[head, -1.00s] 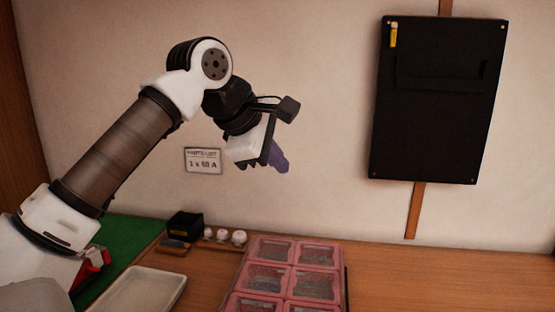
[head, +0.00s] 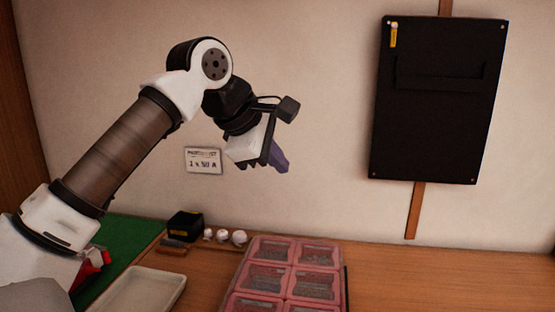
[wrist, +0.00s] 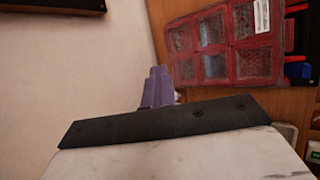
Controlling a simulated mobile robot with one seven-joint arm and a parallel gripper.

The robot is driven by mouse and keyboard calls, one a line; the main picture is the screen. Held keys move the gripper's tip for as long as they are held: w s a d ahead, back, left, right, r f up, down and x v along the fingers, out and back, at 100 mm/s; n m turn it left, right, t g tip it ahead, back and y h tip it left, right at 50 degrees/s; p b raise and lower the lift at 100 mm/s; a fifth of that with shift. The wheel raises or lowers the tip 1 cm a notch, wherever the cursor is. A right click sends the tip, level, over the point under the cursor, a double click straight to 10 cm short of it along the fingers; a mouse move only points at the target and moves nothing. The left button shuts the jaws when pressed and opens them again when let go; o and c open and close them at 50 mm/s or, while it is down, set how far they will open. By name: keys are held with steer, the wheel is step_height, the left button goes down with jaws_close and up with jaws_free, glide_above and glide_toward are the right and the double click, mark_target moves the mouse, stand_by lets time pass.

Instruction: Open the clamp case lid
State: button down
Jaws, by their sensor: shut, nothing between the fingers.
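The clamp case (head: 294,265) is a pinkish-red case with several clear windows, on the wooden worktop at the bottom middle of the head view. Its lid looks shut, and its near end is cut off by the frame. The case also shows at the top right of the wrist view (wrist: 228,47), with a white label on one end. My gripper (head: 282,163) has purple fingers and hangs in the air, above and apart from the case. Its fingers also show in the wrist view (wrist: 158,88), together and empty.
A pale tray (head: 140,290) and a green mat (head: 128,238) lie left of the case. A black box (head: 185,225) and white knobs (head: 239,237) stand behind. A black panel (head: 437,130) and small sign (head: 203,160) are on the wall. The worktop right of the case is clear.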

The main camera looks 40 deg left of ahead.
steer(key=c, duration=1.4)
jaws_free()
steer(key=shift+o, duration=0.2)
steer(key=p+v, duration=0.7)
steer(key=v, duration=0.6)
steer(key=shift+s+r+p, duration=0.25)
steer(key=shift+r+p, duration=0.05)
steer(key=shift+p, duration=0.05)
